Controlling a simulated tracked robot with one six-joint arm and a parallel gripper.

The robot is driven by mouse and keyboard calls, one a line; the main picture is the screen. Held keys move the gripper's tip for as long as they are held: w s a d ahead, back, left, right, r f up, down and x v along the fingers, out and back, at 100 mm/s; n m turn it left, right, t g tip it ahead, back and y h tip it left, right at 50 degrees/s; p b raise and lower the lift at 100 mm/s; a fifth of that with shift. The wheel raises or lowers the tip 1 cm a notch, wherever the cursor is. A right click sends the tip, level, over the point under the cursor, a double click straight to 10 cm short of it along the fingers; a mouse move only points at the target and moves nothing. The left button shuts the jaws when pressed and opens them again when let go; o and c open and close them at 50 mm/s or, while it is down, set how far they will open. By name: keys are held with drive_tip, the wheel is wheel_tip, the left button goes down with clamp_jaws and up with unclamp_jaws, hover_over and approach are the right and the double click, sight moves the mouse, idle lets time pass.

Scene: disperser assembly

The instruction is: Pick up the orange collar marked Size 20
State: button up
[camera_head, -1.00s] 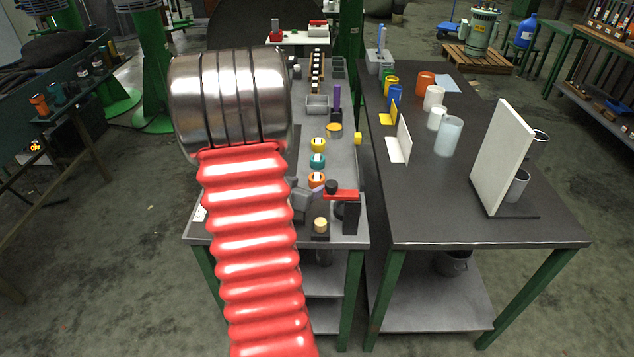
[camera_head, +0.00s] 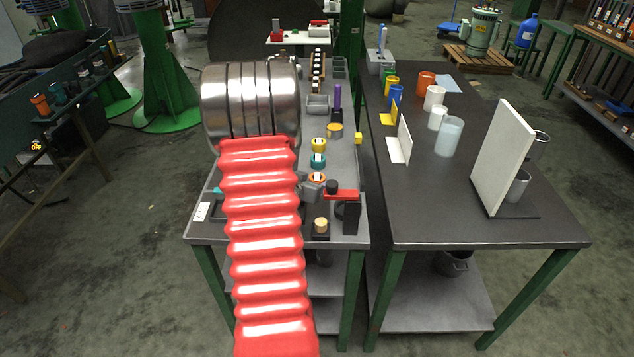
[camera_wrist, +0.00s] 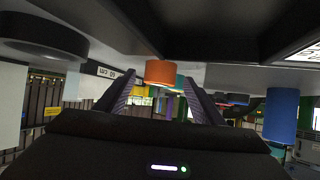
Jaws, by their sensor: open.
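The orange collar (camera_head: 317,178) stands on the narrow bench in the head view, in line with a teal collar (camera_head: 318,160) and a yellow collar (camera_head: 319,145) behind it. A white label shows on it, too small to read. In the wrist view, which looks upside down, the orange collar (camera_wrist: 161,70) appears between the tips of my gripper (camera_wrist: 160,80). The two dark fingers are spread, with gaps on both sides of the collar. I cannot tell whether it lies within their reach.
A red lever (camera_head: 342,194) on a black stand sits just right of the orange collar. A wooden-topped piece (camera_head: 321,224) is near the front edge. In the wrist view a blue cylinder (camera_wrist: 282,115) is at the right and a dark ring (camera_wrist: 42,36) at the left.

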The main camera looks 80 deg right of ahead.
drive_tip(key=shift+s+d+f, duration=0.1)
drive_tip(key=shift+d+f, duration=0.15)
drive_tip(key=shift+d, duration=0.25)
drive_tip(key=shift+c, duration=0.6)
drive_tip(key=c, duration=1.3)
